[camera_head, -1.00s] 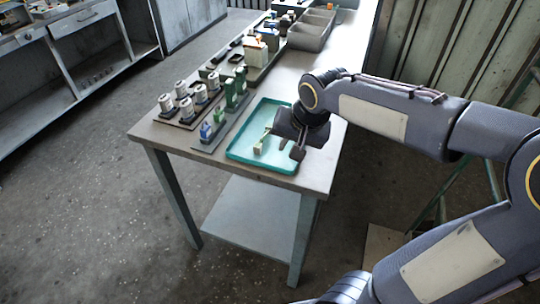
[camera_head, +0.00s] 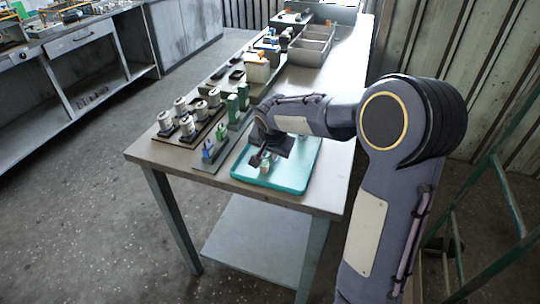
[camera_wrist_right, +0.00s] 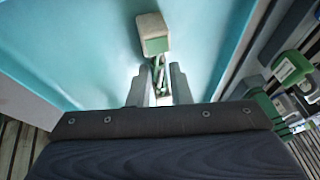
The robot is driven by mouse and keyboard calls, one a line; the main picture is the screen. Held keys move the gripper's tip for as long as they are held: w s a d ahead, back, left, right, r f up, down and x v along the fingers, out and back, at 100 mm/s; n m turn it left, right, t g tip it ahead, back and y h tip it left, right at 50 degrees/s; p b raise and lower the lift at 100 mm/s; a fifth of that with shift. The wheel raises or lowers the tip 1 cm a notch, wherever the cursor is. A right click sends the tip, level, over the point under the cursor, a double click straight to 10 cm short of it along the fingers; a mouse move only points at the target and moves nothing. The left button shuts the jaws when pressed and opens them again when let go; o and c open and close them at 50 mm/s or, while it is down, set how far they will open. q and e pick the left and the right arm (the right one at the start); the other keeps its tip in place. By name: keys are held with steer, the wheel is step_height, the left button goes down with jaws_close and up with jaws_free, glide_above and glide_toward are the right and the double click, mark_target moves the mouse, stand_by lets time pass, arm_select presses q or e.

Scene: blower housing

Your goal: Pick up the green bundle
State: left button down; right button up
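The green bundle (camera_wrist_right: 158,71) lies in the teal tray (camera_head: 299,178). In the right wrist view it is a thin green strand with a cream and green block at its far end. Part of it shows in the head view (camera_head: 265,168), just below my right gripper (camera_head: 262,160). In the right wrist view the two fingers of my right gripper (camera_wrist_right: 160,85) stand apart on either side of the strand, with narrow gaps. The near end of the bundle is partly hidden by the gripper. My left gripper is not in view.
Left of the tray, a rack (camera_head: 205,163) holds upright green pieces (camera_head: 232,109) and a blue one. Further left, a dark rack carries several white cylinders (camera_head: 187,126). Grey bins (camera_head: 309,46) stand at the back. The table's front edge is close to the tray.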

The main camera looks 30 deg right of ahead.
jaws_close()
steer(key=shift+r, duration=0.15)
